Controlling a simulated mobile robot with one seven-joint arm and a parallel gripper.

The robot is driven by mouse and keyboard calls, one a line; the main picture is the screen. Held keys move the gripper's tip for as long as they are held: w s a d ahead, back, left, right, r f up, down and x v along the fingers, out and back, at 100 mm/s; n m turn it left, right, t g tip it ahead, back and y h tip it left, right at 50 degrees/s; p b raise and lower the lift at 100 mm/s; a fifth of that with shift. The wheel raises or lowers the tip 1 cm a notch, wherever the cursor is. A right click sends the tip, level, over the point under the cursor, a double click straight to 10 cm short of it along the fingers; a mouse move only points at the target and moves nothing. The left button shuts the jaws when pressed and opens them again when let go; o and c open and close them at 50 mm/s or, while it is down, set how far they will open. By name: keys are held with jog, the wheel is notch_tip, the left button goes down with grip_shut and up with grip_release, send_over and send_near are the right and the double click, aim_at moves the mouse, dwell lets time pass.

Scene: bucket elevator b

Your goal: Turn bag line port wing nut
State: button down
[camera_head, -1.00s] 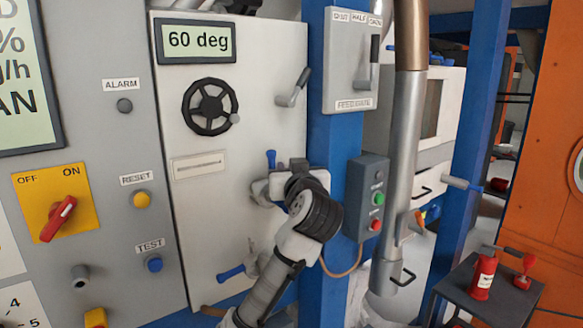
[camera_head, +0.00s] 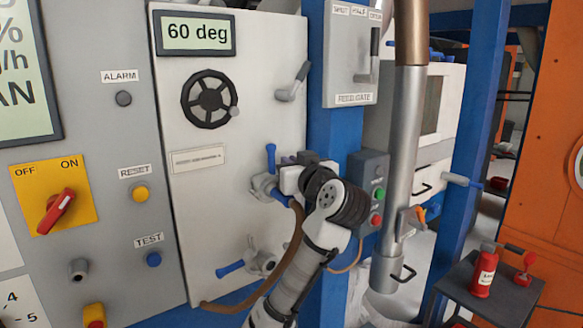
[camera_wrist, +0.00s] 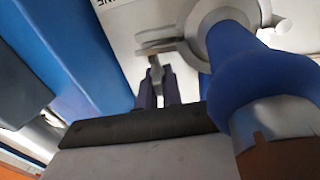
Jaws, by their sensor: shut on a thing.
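The bag line port's grey wing nut (camera_wrist: 213,22) is a ring around a blue hose end (camera_wrist: 230,75) in the wrist view. Its flat wing (camera_wrist: 160,47) sticks out to the left. My gripper (camera_wrist: 158,82) has its dark purple fingers close together at a thin metal tab of the wing, shut on it. In the head view the grey port fitting (camera_head: 264,187) sits on the white panel, with an upright blue handle (camera_head: 271,157). My gripper (camera_head: 297,160) reaches it from the right; the wrist hides the contact.
A brown hose (camera_head: 292,245) hangs from the port and curves left below. A lower fitting with a blue handle (camera_head: 230,268) is nearby. A blue post (camera_head: 330,150), a button box (camera_head: 370,190) and a grey pipe (camera_head: 403,160) stand close on the right.

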dwell(0.3)
jog(key=c, duration=1.6)
grip_release()
jog(key=shift+o, duration=0.2)
jog(key=b+v, duration=0.4)
jog(key=v, duration=1)
jog(key=shift+d, duration=0.15)
